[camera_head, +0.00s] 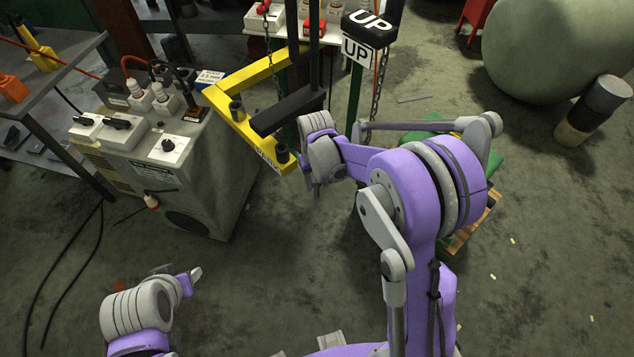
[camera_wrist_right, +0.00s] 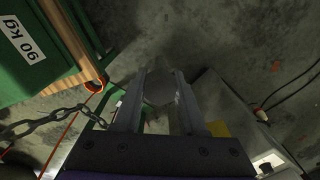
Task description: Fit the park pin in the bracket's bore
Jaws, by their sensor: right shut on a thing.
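I cannot tell which is the bore. My right gripper (camera_head: 312,180) is beside the near end, its fingers mostly hidden by my wrist. In the right wrist view its fingers (camera_wrist_right: 158,105) are closed around a grey, round-ended thing (camera_wrist_right: 158,88), apparently the park pin. The pin does not show clearly in the head view. My left gripper (camera_head: 192,277) is low at left, away from the bracket, its jaws unclear.
A dark bar (camera_head: 286,110) crosses the bracket closely. A chain (camera_head: 378,80) hangs by the green post with the UP sign (camera_head: 368,28); a chain (camera_wrist_right: 40,120) also shows in the wrist view. A grey control cabinet (camera_head: 200,165) stands left. The floor in front is open.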

